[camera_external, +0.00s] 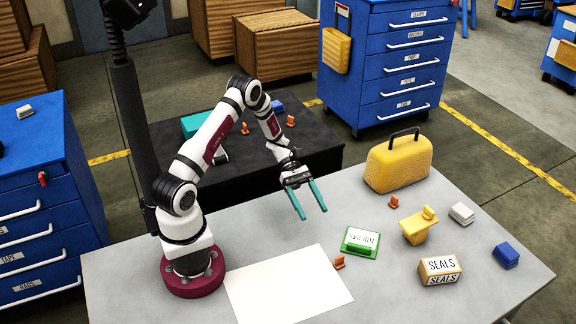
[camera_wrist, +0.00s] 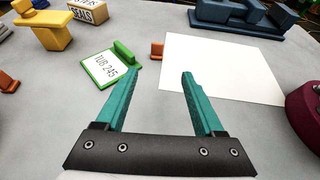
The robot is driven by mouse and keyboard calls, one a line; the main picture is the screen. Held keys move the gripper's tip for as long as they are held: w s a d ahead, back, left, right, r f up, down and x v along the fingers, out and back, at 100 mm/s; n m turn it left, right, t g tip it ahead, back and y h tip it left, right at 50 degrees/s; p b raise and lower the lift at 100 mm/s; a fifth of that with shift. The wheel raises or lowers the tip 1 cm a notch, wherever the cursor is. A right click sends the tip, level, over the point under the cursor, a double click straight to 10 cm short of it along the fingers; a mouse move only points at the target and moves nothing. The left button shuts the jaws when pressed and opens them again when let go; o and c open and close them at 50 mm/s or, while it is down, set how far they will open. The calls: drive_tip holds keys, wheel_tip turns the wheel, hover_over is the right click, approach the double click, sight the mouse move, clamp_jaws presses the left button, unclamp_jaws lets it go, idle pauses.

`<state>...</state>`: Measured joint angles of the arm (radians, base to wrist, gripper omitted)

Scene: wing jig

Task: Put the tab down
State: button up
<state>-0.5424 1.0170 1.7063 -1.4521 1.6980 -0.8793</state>
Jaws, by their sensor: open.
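My gripper (camera_external: 313,213) is open and empty above the grey table; it also shows open in the wrist view (camera_wrist: 160,73), with teal fingers apart. Which thing is the tab is not certain; small orange pieces fit best. One orange piece (camera_external: 339,262) stands on the table between the green-framed card and the white sheet; it shows in the wrist view (camera_wrist: 157,50) just beyond the fingertips. Another orange piece (camera_external: 393,202) stands near the yellow case. The green-framed card (camera_external: 361,242), marked TUB 245, lies on the table, apart from the gripper.
The white sheet (camera_external: 290,285) lies flat and bare. A yellow case (camera_external: 398,163), yellow stand (camera_external: 415,232), SEALS box (camera_external: 440,270), white block (camera_external: 461,213) and blue block (camera_external: 506,255) occupy the right side. A dark blue object (camera_wrist: 240,12) stands beyond the sheet.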

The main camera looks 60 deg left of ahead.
sight(339, 258)
drive_tip(key=x, duration=1.5)
drive_tip(key=shift+w+f, duration=0.1)
drive_tip(key=shift+w, duration=0.25)
drive_tip(key=shift+a, duration=0.1)
clamp_jaws()
